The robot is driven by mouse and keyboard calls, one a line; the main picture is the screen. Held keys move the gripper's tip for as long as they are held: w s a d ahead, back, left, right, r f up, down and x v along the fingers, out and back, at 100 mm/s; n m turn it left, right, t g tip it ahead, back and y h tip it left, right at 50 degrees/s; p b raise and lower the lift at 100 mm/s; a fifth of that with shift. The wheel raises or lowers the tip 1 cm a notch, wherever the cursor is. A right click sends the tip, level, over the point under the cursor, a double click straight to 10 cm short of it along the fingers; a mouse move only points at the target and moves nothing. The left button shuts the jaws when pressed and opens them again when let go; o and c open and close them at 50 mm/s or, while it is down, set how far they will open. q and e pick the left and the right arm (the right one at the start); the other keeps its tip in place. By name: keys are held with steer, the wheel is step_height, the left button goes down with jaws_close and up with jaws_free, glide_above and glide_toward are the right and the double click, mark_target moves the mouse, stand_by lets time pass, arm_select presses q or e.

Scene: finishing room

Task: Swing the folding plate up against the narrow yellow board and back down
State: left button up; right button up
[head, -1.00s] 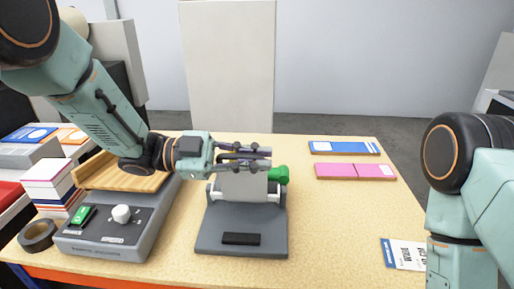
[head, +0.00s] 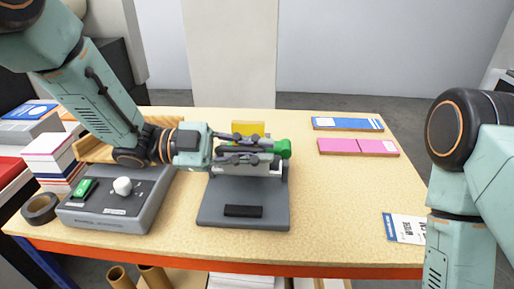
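The folding fixture has a dark grey base (head: 213,215) with a black pad (head: 243,211) on it. Its light grey folding plate (head: 243,168) shows at the rear hinge, partly hidden behind my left gripper. A green knob (head: 284,148) sticks out at the plate's right end. The narrow yellow board (head: 248,128) shows just behind and above the gripper; its lower part is hidden. My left gripper (head: 271,150) points right, fingers parted one above the other in the picture, level with the green knob. I see no clear grip on it. My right gripper is outside the view.
A grey control box (head: 145,205) with a white knob stands left of the fixture, with a wooden tray (head: 95,150) behind it. Tape (head: 40,208) and stacked boxes (head: 48,155) are further left. Blue (head: 345,124) and pink (head: 350,147) pieces lie at right. The table's right middle is clear.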

mark_target(216, 148)
arm_select(q)
steer(key=o, duration=0.4)
steer(key=shift+o, duration=0.2)
steer(key=shift+a, duration=0.1)
steer(key=shift+a, duration=3.7)
steer(key=shift+c, duration=0.3)
